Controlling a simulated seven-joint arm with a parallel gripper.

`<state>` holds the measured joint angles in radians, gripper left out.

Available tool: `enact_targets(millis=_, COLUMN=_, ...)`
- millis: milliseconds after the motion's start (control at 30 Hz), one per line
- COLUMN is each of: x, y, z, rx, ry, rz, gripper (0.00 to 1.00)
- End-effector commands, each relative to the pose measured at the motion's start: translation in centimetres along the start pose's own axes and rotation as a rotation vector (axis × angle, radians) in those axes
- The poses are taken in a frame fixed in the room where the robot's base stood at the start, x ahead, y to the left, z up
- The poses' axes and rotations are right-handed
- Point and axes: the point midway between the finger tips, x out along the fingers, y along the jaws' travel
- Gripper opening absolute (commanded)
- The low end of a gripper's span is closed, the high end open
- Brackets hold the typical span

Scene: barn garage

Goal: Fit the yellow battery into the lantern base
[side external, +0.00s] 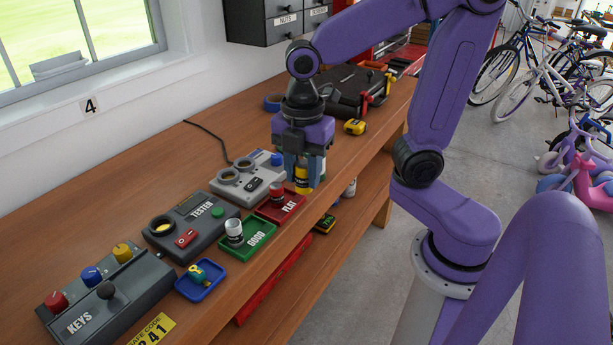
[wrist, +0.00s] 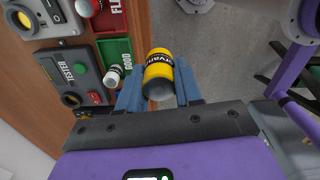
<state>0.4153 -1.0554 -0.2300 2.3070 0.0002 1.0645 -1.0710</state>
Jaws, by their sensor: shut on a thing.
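The yellow battery (side external: 302,178) is a cylinder with a black lettered band. My gripper (side external: 303,172) is shut on it, one blue finger on each side. In the side view they are near the bench's front edge, by the red FLAT tray (side external: 290,208). The battery also shows between the fingers in the wrist view (wrist: 158,70), with its grey end toward the camera. No part is labelled as the lantern base. A light grey unit with two round openings (side external: 236,181) lies left of my gripper, but I cannot tell whether it is that base.
The TESTER box (side external: 190,226) has a round socket. A white cell stands in the green GOOD tray (side external: 262,242); a red one is in the FLAT tray. A blue tray (side external: 201,281) and KEYS box (side external: 105,300) lie nearer. A black case (side external: 345,88) is behind.

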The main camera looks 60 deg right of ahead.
Motion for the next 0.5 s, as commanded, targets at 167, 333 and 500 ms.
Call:
enact_targets(millis=167, x=-0.4, y=5.4, z=2.4, rx=0.137, ry=-0.002, rz=-0.003, gripper=0.00)
enact_targets(millis=333, x=-0.2, y=10.8, z=6.7, rx=0.277, ry=-0.001, rz=-0.004, gripper=0.00)
enact_targets(millis=500, x=0.6, y=15.1, z=12.4, rx=0.410, ry=0.000, rz=-0.003, gripper=0.00)
